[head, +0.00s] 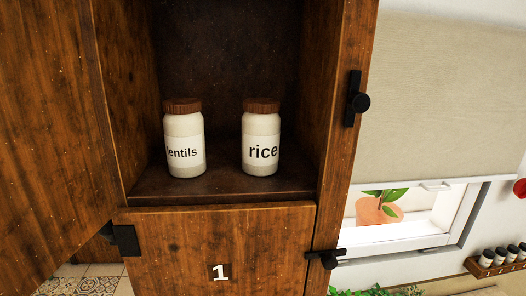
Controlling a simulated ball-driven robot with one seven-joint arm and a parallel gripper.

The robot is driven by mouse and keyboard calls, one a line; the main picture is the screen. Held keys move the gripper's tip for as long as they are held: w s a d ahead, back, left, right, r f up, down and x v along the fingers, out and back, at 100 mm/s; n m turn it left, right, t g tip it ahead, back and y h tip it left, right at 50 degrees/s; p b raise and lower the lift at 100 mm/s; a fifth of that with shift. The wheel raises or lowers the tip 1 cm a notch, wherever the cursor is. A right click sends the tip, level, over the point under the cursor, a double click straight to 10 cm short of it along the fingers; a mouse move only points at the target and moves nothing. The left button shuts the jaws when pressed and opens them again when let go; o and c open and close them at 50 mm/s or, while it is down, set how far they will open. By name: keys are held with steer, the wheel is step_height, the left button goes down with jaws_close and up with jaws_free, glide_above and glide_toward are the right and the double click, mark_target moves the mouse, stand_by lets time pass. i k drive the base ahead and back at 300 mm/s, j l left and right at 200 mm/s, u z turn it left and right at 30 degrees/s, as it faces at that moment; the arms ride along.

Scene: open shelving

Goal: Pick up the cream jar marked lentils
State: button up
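The cream jar marked lentils (185,142) stands upright on the cupboard shelf (222,186), on the left side. It has a brown lid, and its label is turned so that the first letter is partly cut off. A second cream jar, marked rice (261,140), stands upright to its right with a gap between them. My gripper does not show in the head view.
An open wooden door (50,120) stands at the left of the compartment. Below is a closed door marked 1 (220,250). Black latches (357,98) sit on the right post. A window with a potted plant (378,210) is at the right.

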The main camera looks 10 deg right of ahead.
mark_target(183, 122)
steer(key=i+j+z, duration=0.2)
steer(key=i, duration=0.2)
steer(key=i+j+z, duration=0.15)
steer(key=i, duration=0.25)
steer(key=i+j+z, duration=0.2)
steer(key=i+j, duration=0.1)
steer(key=i, duration=0.1)
